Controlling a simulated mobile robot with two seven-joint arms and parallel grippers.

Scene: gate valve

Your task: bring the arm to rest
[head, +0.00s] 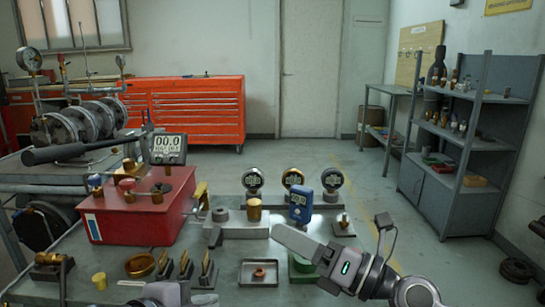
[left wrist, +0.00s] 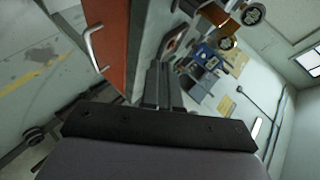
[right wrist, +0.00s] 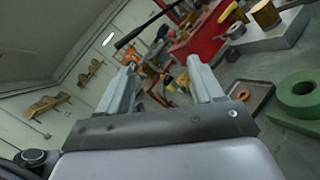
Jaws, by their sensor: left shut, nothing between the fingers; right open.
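My right gripper (head: 279,233) reaches over the grey workbench from the right, in front of the round gauges and blue meter. In the right wrist view its two fingers (right wrist: 160,66) stand wide apart with nothing between them. My left gripper (head: 204,298) shows only partly at the bottom edge of the head view, near the brass fittings. In the left wrist view its fingers (left wrist: 161,68) are together and empty.
A red box (head: 140,225) with fittings, a metal tray (head: 246,279), a green ring (head: 302,265) and a blue meter (head: 301,205) crowd the workbench. A grey shelf (head: 468,135) stands at the right. A red tool cabinet (head: 190,110) is behind. The floor between is open.

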